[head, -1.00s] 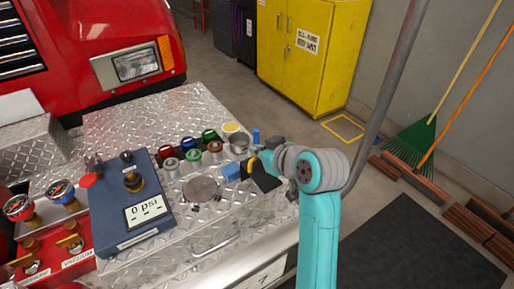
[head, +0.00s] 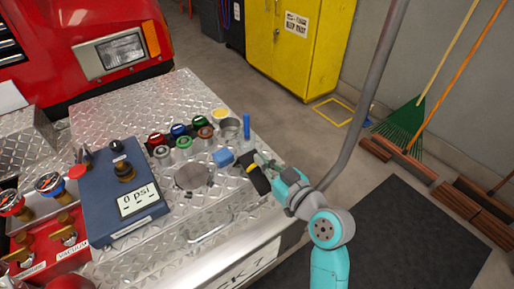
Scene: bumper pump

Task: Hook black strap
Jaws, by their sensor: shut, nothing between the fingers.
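A black piece with a yellow end, which looks like the black strap (head: 258,181), lies at the right edge of the diamond-plate bumper deck. A blue block (head: 223,157) sits just left of it. My gripper (head: 267,163) is at the strap's upper right side, close to it. It is small and partly merged with the dark strap, but it looks shut and empty. I cannot tell whether its fingertips touch the strap. No hook shows clearly.
Several coloured caps (head: 178,131) and a blue upright cylinder (head: 246,126) stand on the deck (head: 150,95). A blue gauge box (head: 122,195) reads 0 psi. A grey pole (head: 368,100) rises right of my arm. A yellow cabinet (head: 300,45) stands behind.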

